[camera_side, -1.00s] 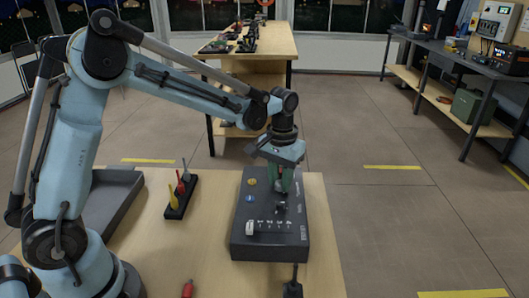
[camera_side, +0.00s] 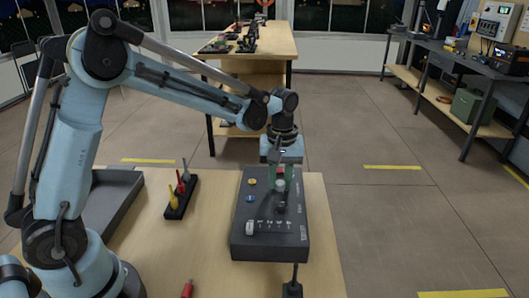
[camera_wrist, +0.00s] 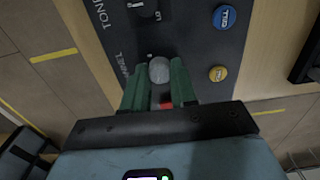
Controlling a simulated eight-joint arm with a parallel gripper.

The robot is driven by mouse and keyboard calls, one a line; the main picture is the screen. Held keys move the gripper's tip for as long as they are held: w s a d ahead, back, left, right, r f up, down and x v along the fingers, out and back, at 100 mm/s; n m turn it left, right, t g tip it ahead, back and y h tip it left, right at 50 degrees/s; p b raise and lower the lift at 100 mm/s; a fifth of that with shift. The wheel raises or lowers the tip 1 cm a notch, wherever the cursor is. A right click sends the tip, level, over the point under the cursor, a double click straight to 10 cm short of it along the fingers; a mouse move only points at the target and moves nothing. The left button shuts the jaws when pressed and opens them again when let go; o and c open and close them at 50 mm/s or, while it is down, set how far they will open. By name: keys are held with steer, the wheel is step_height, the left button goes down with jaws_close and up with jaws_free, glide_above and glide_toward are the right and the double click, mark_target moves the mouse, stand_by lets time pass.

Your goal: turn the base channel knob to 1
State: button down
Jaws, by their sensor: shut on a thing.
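The dark grey control box (camera_side: 240,205) lies on the wooden table. Its round grey channel knob (camera_side: 280,186) is near the far end of the top face. My gripper (camera_side: 281,184) points down from above, its green fingers closed on the two sides of this knob. In the wrist view my gripper (camera_wrist: 160,78) has the grey knob (camera_wrist: 160,70) between the fingertips, with the lettering "NNEL" beside it. The knob's scale and pointer are hidden or too small to read, so I cannot tell its setting.
A rack of coloured tools (camera_side: 179,197) stands left.

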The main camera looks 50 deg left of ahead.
mark_target(280, 182)
stand_by(0.3)
steer(key=c, duration=0.9)
jaws_free()
step_height(280, 182, up, 12)
steer(key=shift+r, duration=0.1)
steer(key=s+f+m+t, duration=0.1)
steer(key=s+m+t, duration=0.1)
steer(key=s, duration=0.3)
steer(key=s+a+f+m+t, duration=0.1)
steer(key=s+f+m+t, duration=0.1)
steer(key=s+m, duration=0.2)
steer(key=s+f+m+t, duration=0.1)
steer(key=s+m+t, duration=0.2)
steer(key=s, duration=0.2)
steer(key=shift+s+a+f, duration=0.3)
steer(key=shift+s, duration=0.1)
